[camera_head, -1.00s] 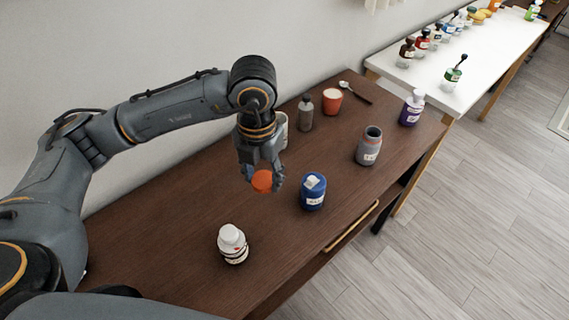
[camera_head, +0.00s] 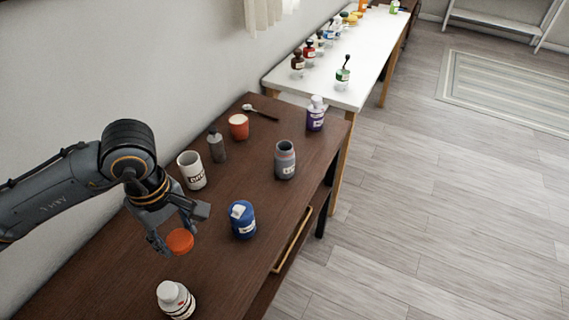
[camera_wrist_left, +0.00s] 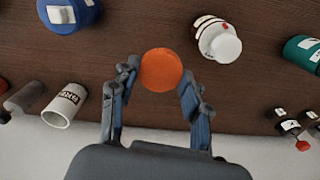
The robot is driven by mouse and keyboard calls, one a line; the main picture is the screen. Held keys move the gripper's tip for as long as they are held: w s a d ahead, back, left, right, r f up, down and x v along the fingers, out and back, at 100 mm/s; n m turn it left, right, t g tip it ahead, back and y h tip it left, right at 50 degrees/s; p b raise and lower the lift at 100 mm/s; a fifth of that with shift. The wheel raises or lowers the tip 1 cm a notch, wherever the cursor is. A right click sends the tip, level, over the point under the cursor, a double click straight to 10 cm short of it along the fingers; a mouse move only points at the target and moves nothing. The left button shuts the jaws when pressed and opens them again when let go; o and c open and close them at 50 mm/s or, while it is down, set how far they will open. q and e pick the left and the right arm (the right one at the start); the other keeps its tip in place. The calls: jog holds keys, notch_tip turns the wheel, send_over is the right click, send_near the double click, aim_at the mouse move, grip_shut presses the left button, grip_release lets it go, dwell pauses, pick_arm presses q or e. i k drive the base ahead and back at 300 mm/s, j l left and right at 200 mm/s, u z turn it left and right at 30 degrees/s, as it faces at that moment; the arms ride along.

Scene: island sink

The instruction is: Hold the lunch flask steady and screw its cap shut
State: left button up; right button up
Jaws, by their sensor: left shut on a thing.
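The lunch flask appears to be the grey, wide-mouthed, labelled jar (camera_head: 285,160) standing upright and uncapped on the brown table in the head view. My left gripper (camera_head: 178,234) is shut on an orange round cap (camera_head: 180,242), holding it above the table, apart from the flask and to its lower left in the picture. In the left wrist view the cap (camera_wrist_left: 161,69) sits between the two fingertips (camera_wrist_left: 160,80). The flask does not show there. My right gripper is out of view.
A blue jar (camera_head: 241,220) stands between cap and flask. A white bottle (camera_head: 175,299) is near the cap. A white mug (camera_head: 191,171), grey bottle (camera_head: 217,147), red-orange cup (camera_head: 238,127), spoon (camera_head: 262,113) and purple bottle (camera_head: 316,116) stand or lie farther back. A white table (camera_head: 345,82) adjoins.

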aim_at(284, 154)
jog(key=i+l+u, duration=0.1)
jog(key=l+u, duration=0.3)
jog(key=l, duration=0.35)
jog(key=l+u, duration=0.4)
jog(key=l, duration=0.35)
